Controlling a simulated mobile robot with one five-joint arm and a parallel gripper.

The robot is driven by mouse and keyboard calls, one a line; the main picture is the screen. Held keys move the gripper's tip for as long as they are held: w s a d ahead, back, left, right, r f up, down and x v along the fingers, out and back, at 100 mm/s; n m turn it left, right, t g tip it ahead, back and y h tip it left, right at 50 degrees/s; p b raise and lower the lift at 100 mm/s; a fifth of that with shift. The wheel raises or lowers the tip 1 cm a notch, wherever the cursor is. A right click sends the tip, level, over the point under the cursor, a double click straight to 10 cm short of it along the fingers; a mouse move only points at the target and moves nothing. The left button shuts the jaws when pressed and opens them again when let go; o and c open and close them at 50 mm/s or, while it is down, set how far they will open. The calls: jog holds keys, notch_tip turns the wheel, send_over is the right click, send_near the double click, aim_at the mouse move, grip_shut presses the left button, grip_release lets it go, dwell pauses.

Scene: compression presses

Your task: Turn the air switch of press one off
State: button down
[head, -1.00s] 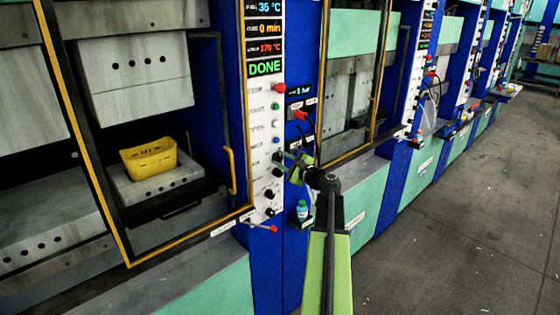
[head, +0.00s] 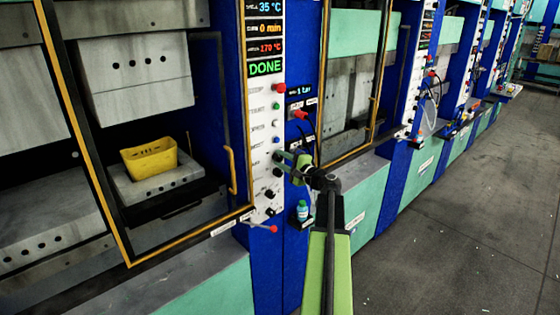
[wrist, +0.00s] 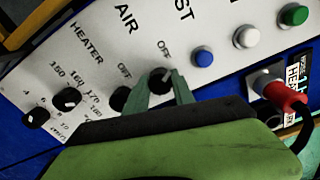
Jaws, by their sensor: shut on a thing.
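The white control panel of the nearest press (head: 263,150) stands left of my gripper (head: 278,156) in the head view. In the wrist view my gripper (wrist: 160,90) is shut on a dark round knob, the air switch (wrist: 160,75), below the word AIR. An OFF mark is printed just above this knob. The fingers hide part of the knob, and I cannot surely tell which way its pointer faces. A second dark knob (wrist: 118,98) with its own OFF mark sits just left of my fingers, and the heater dial (wrist: 67,98) is further left.
A blue button (wrist: 202,58) and a red connector with a cable (wrist: 288,95) are close on the right in the wrist view. A yellow bin (head: 150,160) sits inside the open press. A red-tipped lever (head: 262,227) juts out below the panel. Floor (head: 460,230) is clear at right.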

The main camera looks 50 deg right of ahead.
jog(key=c, duration=1.1)
grip_release()
jog(key=shift+o, duration=0.2)
jog(key=s+a, duration=0.1)
jog(key=s, duration=1.6)
jog(key=shift+s+a, duration=0.15)
jog(key=shift+s, duration=0.05)
